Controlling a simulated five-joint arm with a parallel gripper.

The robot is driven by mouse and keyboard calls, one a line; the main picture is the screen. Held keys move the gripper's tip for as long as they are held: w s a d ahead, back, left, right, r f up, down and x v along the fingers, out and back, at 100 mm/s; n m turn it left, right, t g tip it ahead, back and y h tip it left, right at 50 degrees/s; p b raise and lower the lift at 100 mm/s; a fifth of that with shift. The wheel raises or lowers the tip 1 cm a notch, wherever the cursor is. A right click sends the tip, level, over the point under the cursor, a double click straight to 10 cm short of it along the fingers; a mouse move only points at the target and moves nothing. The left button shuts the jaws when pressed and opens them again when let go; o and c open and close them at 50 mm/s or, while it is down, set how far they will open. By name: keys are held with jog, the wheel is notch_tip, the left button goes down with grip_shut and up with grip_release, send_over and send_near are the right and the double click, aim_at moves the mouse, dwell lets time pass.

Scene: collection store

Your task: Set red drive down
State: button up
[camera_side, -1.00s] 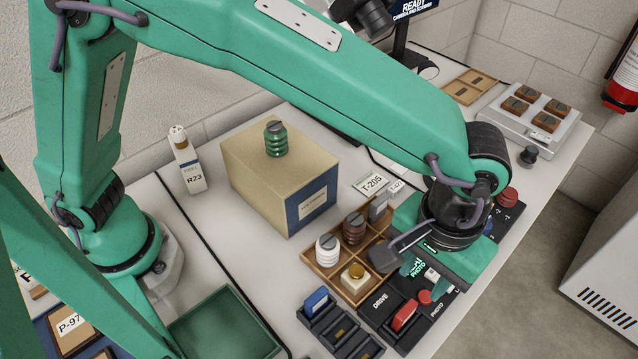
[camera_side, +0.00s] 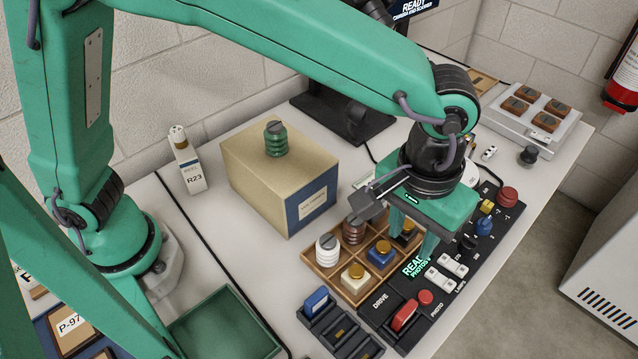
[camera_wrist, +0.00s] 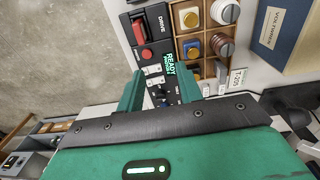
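The red drive switch (camera_side: 404,315) sits on the black control panel (camera_side: 365,322) beside the printed word DRIVE, next to a round red button (camera_side: 425,297). Whether its lever is up or down I cannot tell. In the wrist view the red drive switch (camera_wrist: 143,54) shows at the upper middle, beyond my fingertips. My gripper (camera_side: 412,240) hangs above the panel's middle, behind the lit READY display, clear of the switch. In the wrist view my gripper (camera_wrist: 160,80) has its two green fingers apart with nothing held between them.
A wooden tray (camera_side: 314,269) of knobbed pieces lies left of the panel. White lamp switches (camera_side: 440,280), a blue knob (camera_side: 485,226) and a red knob (camera_side: 508,197) also stand on the panel. A tan box (camera_side: 262,185) and a green tray (camera_side: 225,335) lie farther left.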

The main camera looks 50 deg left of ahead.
jog(key=w+a+r+t, duration=0.1)
jog(key=a+r, duration=0.3)
jog(key=a, duration=0.7)
jog(key=a+r+t, duration=0.1)
jog(key=a+r, duration=0.3)
jog(key=a, duration=0.6)
jog(key=s+a+t, duration=0.1)
jog(key=s+a, duration=0.3)
jog(key=a, duration=0.3)
jog(key=s+a+f+t, duration=0.1)
jog(key=s+a+t, duration=0.1)
jog(key=s+a, duration=0.2)
jog(key=a, duration=0.3)
jog(key=shift+s+a, duration=0.3)
jog(key=shift+s, duration=0.05)
